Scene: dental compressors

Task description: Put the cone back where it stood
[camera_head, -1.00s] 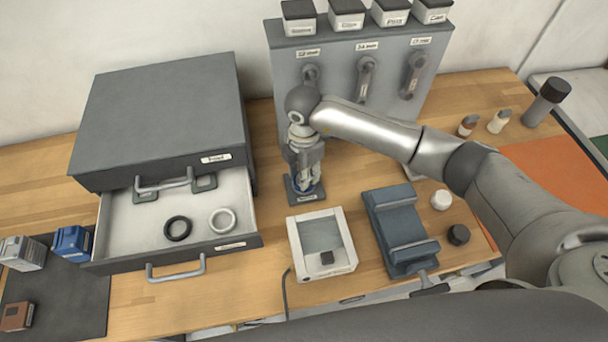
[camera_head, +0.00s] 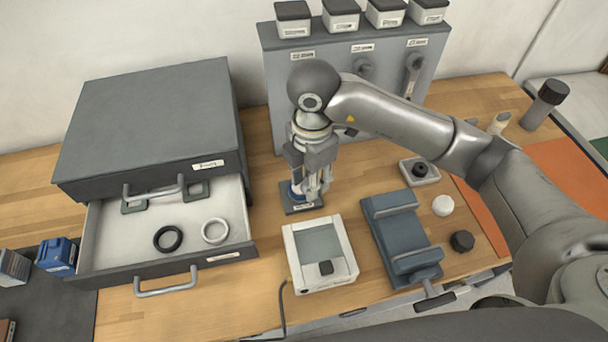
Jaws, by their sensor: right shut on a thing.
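My right gripper (camera_head: 313,193) points down over a small dark labelled base plate (camera_head: 303,209) in front of the grey upright panel. It is shut on the cone, which is mostly hidden by the fingers. I cannot tell whether the cone touches the plate. My left gripper is not in view.
An open drawer (camera_head: 110,225) with a black ring (camera_head: 168,238) and a white ring (camera_head: 215,231) is at left. A white device (camera_head: 297,270) stands in front of the plate. A blue-grey cradle (camera_head: 395,225) is to its right. The grey panel (camera_head: 285,80) rises behind.

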